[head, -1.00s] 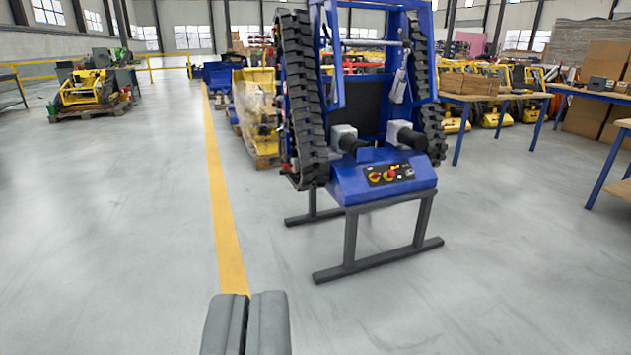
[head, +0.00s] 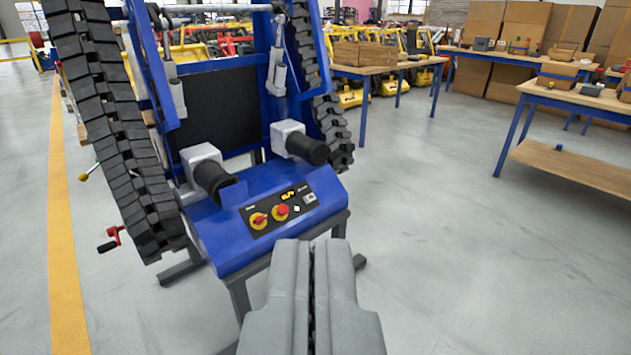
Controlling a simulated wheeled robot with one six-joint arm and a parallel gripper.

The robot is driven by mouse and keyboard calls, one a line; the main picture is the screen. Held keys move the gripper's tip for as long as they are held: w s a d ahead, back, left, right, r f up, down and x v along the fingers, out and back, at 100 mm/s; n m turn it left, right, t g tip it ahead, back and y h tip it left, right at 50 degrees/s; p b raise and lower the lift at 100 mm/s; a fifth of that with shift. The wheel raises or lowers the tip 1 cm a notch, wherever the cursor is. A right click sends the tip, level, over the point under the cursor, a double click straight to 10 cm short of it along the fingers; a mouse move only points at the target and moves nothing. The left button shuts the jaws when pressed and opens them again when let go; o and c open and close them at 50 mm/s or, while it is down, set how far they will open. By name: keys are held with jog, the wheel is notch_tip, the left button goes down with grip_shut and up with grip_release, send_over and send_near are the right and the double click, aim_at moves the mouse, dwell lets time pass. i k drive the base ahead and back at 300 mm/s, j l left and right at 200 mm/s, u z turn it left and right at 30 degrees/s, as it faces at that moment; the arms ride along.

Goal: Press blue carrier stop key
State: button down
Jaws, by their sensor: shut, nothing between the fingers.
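The blue tracked carrier (head: 222,240) stands upright on a dark grey stand, with black rubber tracks at both sides. Its sloping blue front box has a black control panel (head: 305,190). A small pale button (head: 297,208) and small markings sit to the right. My gripper (head: 312,243) is shut and empty, its grey fingers pointing toward the panel from below in the picture. No contact with the panel shows.
Two black cylinders (head: 213,181) (head: 307,149) jut out above the panel. A red-handled crank (head: 110,240) sticks out beside the left track. Wooden tables with blue legs (head: 572,100) stand at the right. Yellow carriers (head: 350,90) line the back. Grey floor is open at right.

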aim_at(283, 210)
jog(key=i+j+z, duration=0.1)
jog(key=i, duration=0.3)
jog(key=i+j+z, duration=0.15)
jog(key=i, duration=0.25)
jog(key=i+j+z, duration=0.1)
jog(key=i, duration=0.3)
